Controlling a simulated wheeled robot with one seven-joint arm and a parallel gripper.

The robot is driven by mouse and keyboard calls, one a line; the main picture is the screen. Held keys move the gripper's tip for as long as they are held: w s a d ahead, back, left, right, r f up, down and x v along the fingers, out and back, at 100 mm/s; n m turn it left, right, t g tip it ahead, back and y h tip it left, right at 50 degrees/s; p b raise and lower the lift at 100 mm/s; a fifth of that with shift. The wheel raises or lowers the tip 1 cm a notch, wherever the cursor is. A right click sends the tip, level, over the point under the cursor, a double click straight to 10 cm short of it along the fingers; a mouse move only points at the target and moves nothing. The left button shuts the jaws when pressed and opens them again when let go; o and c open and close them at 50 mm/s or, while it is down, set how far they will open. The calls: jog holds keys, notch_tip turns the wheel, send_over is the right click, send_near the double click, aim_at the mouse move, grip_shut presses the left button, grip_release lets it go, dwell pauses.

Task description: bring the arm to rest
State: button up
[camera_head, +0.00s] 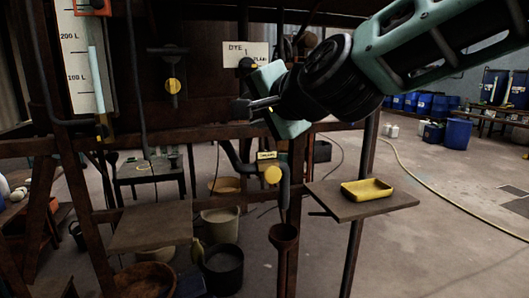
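My arm reaches in from the upper right, with pale green and black links. My gripper (250,107) is at its end, in front of the rusty frame near the picture's centre. Its dark fingers point left, and the gap between them is too small to make out. I see nothing clearly held in it. The gripper is just below the white "DYE 1" sign (240,52) and above a pipe with a yellow round knob (272,175).
A yellow tray (367,192) sits on a small brown shelf (330,200) at right. A bare shelf (150,228) is at left. Buckets (222,268) stand below. A level gauge (88,60) is upper left. Blue drums (458,133) stand far back. The right floor is mostly open, crossed by a yellow hose (420,180).

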jog(key=s+d+f+n+g+p, duration=0.1)
jog(key=s+f+n+g+p, duration=0.1)
jog(key=s+f+n+g, duration=0.55)
jog(key=s+d+f+n+g+h+p, duration=0.1)
jog(key=s+d+f+n+h, duration=0.1)
jog(key=s+d+f, duration=0.2)
jog(key=s+d+f+n+g+h+p, duration=0.1)
jog(key=s+d+f+n+g+h, duration=0.1)
jog(key=s+d, duration=0.4)
jog(key=s+d+f+n+g+h+p, duration=0.1)
jog(key=s+d+f, duration=0.4)
jog(key=s, duration=0.6)
jog(key=shift+f+n+g+h, duration=0.45)
jog(key=shift+f+n+h, duration=0.15)
jog(key=shift+n+h, duration=0.6)
jog(key=shift+o, duration=0.3)
